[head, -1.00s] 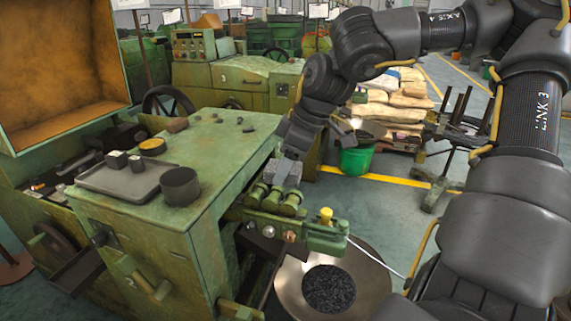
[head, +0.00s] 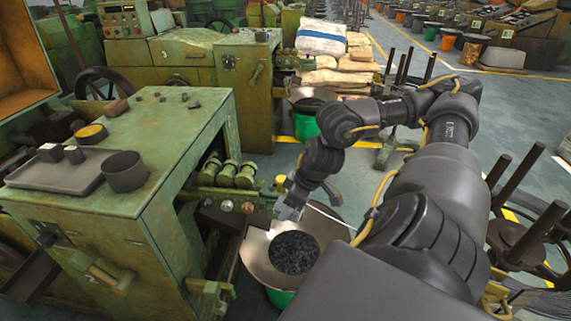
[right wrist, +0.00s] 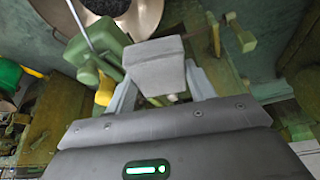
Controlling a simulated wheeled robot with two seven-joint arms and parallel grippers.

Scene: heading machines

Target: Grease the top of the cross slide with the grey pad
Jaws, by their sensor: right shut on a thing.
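My right gripper (head: 290,207) is shut on the grey pad (right wrist: 158,66), a pale block held between both fingers in the right wrist view. Green rollers (head: 224,174) lie on the assembly, to the left of the gripper. A green block (right wrist: 92,58) and a yellow knob (right wrist: 105,88) are left of the pad in the right wrist view. I cannot tell exactly which part is the cross slide, or whether the pad touches anything. My left gripper is out of view.
A round pan (head: 256,255) holding dark chips stands below the gripper, with a thin rod above it. The green cabinet (head: 185,145) to the left carries a tray (head: 60,180), a dark cup (head: 124,171) and a yellow-topped tin (head: 90,133). Dark upright posts stand at right.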

